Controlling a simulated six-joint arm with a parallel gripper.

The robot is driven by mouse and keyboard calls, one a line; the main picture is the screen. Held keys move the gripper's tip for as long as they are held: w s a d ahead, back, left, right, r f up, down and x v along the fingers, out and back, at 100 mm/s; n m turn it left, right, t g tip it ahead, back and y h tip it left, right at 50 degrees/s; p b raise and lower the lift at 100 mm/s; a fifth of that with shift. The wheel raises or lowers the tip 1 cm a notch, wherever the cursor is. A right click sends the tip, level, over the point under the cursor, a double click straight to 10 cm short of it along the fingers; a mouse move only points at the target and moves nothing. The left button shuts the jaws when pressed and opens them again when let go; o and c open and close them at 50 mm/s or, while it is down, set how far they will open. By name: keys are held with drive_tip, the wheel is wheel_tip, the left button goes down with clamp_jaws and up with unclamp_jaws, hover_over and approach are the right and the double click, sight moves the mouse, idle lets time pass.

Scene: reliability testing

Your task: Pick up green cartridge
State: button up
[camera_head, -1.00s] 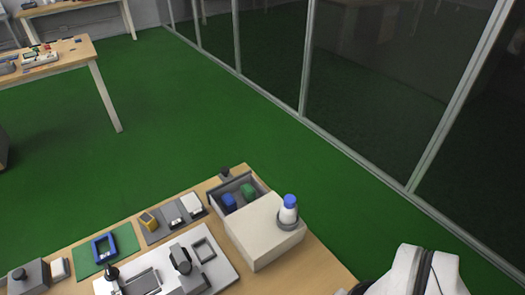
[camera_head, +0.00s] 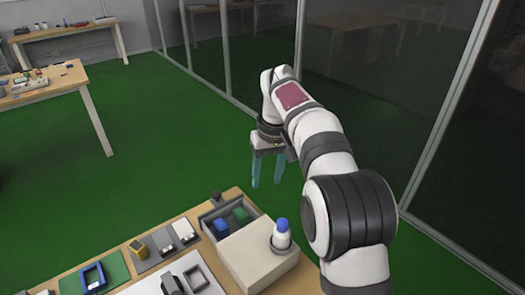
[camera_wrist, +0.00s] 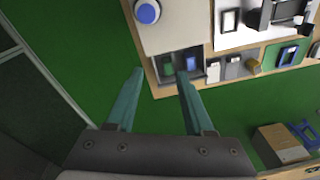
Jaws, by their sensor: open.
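The green cartridge (camera_head: 240,214) sits in the open grey drawer (camera_head: 213,207) of a beige box (camera_head: 257,256), beside a blue cartridge (camera_head: 221,226). In the wrist view, the green cartridge (camera_wrist: 167,65) looks dark and lies between the fingertips in the picture, the blue one (camera_wrist: 190,64) to its right. My gripper (camera_head: 267,185) has two teal fingers, spread apart with nothing between them. In the head view it hangs beyond the table's far edge, to the right of the drawer. In the wrist view the gripper (camera_wrist: 160,72) is clearly above the drawer level.
A white bottle with a blue cap (camera_head: 282,236) stands in a ring on the beige box, close to the drawer. Left of the drawer are a grey tray (camera_head: 166,250) and a green mat with a blue frame (camera_head: 93,277). A glass partition stands at right.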

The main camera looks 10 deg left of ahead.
sight(240, 213)
drive_tip(key=w+a+f+n, duration=0.4)
drive_tip(key=w+a+f, duration=0.2)
drive_tip(key=a+f, duration=0.1)
drive_tip(key=f, duration=0.5)
drive_tip(key=a+f, duration=0.1)
drive_tip(key=f, duration=0.5)
drive_tip(key=w+f, duration=0.1)
drive_tip(key=f, duration=0.4)
drive_tip(key=shift+a+f, duration=0.2)
drive_tip(key=shift+a, duration=0.2)
drive_tip(key=shift+r, duration=0.1)
clamp_jaws()
